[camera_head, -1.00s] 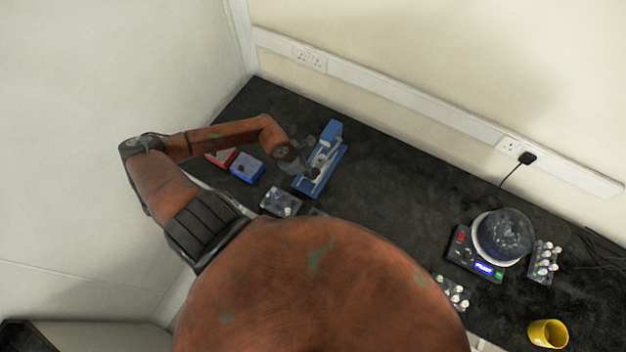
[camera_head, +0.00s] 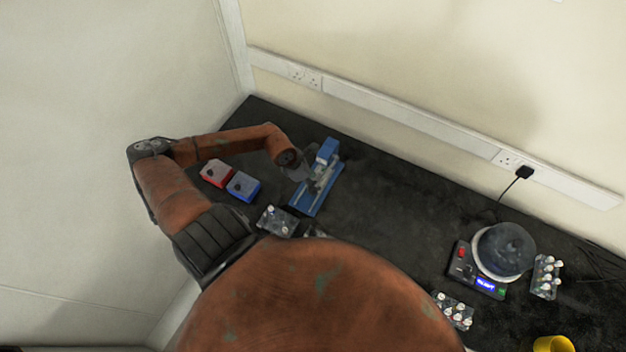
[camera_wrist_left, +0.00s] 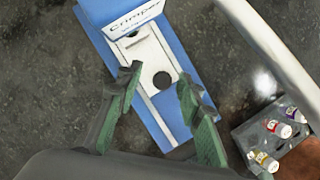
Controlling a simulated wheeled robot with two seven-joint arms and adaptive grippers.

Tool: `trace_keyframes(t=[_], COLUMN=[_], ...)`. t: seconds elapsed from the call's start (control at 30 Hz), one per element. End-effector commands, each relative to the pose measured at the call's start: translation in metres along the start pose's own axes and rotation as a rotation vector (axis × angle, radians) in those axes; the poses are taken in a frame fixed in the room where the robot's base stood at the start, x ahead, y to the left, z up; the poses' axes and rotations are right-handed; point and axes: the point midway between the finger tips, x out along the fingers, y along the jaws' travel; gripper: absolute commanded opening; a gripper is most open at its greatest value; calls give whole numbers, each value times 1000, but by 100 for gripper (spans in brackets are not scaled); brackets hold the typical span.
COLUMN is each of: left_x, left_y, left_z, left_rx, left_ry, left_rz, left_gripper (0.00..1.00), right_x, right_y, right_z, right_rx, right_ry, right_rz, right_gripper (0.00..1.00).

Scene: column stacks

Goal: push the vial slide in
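The blue crimper (camera_head: 328,150) stands near the back left of the black bench; its lettered top also shows in the left wrist view (camera_wrist_left: 130,22). Its white slide (camera_wrist_left: 143,48) runs out from under the lettered block. A dark round spot (camera_wrist_left: 161,80) is on the slide; I cannot tell whether it is an empty hole or a vial top. My left gripper (camera_wrist_left: 160,77) is open above the slide, its green-padded fingers on either side of the dark spot. In the head view the left gripper (camera_head: 312,180) partly hides the slide. My right gripper is not in view.
A red box (camera_head: 215,173) and a blue box (camera_head: 243,186) lie left of the crimper. A vial rack (camera_head: 277,220) stands in front. A stirrer-like device with a dark round bowl (camera_head: 505,248), more vial racks and a yellow cup (camera_head: 553,344) are at right. Mid-bench is clear.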

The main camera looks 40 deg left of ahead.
Motion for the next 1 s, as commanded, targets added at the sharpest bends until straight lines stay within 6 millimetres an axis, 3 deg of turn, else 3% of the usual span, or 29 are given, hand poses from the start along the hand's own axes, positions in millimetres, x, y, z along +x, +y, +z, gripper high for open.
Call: trace_keyframes(t=[0.27,0.7,1.0], left_x=[-10,-97,-119], left_y=[0,0,-1], left_z=[-1,-2,-1], left_rx=[2,4,0], left_ry=[3,6,1], left_rz=[1,1,-1], left_gripper=[34,34,34], right_x=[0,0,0], right_y=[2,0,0], right_z=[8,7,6], right_rx=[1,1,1], right_ry=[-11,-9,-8], right_rz=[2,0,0], right_gripper=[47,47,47])
